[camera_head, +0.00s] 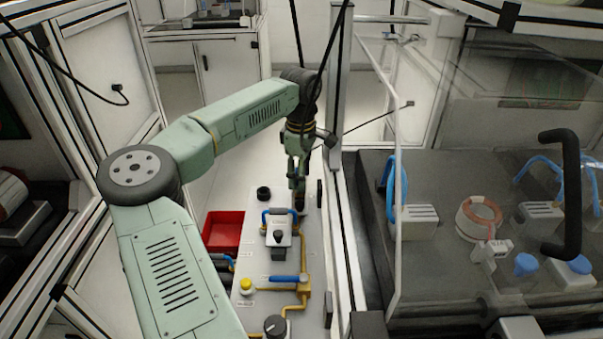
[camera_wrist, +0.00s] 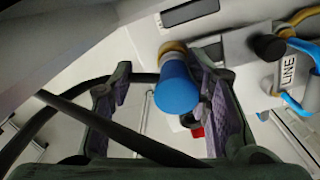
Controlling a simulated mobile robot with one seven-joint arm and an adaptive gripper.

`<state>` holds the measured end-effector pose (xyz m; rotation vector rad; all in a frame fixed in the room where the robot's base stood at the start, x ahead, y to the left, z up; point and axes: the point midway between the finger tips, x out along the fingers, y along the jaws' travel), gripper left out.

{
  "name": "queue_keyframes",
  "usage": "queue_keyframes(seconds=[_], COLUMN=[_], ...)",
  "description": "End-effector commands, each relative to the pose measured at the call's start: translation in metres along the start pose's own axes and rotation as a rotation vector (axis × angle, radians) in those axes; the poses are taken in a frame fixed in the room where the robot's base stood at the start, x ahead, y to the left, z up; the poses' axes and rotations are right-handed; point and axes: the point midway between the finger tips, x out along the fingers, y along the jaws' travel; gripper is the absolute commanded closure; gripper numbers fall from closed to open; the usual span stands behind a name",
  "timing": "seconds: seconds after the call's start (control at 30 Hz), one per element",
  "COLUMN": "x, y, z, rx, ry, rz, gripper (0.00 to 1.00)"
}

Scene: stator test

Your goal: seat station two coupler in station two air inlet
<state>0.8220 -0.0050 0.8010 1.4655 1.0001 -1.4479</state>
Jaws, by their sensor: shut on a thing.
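My gripper (camera_head: 297,187) points down over the far end of the white panel (camera_head: 262,200). In the wrist view my gripper (camera_wrist: 160,68) has its two padded fingers on either side of a blue cylindrical coupler (camera_wrist: 177,92). The coupler lies close against the right finger; its contact with the left finger is not clear. A brass-coloured ring (camera_wrist: 172,47) shows at the coupler's far end, against a pale surface. I cannot tell whether this ring is part of the coupler or of the air inlet, nor whether the coupler is seated. In the head view the fingers mostly hide this spot.
A red bin (camera_head: 223,231) stands left of the panel. The panel carries blue hoses, yellow-brass pipes (camera_head: 303,262), a yellow button (camera_head: 246,286) and black knobs. A metal frame post (camera_head: 338,100) stands close right of my gripper. A dark cable (camera_wrist: 120,130) crosses the wrist view.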

Motion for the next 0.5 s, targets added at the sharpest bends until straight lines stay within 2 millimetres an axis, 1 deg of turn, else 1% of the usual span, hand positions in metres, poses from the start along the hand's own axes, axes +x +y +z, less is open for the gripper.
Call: queue_keyframes(seconds=[0.2,0.23,0.5], x=[0.0038,0.0038,0.0042], y=[-0.0001,-0.0001,-0.0005], z=[-0.0001,-0.0001,-0.0001], rx=[0.0,0.0,0.0], ry=[0.0,0.0,0.0], rz=[0.0,0.0,-0.002], gripper=[0.86,0.55,0.37])
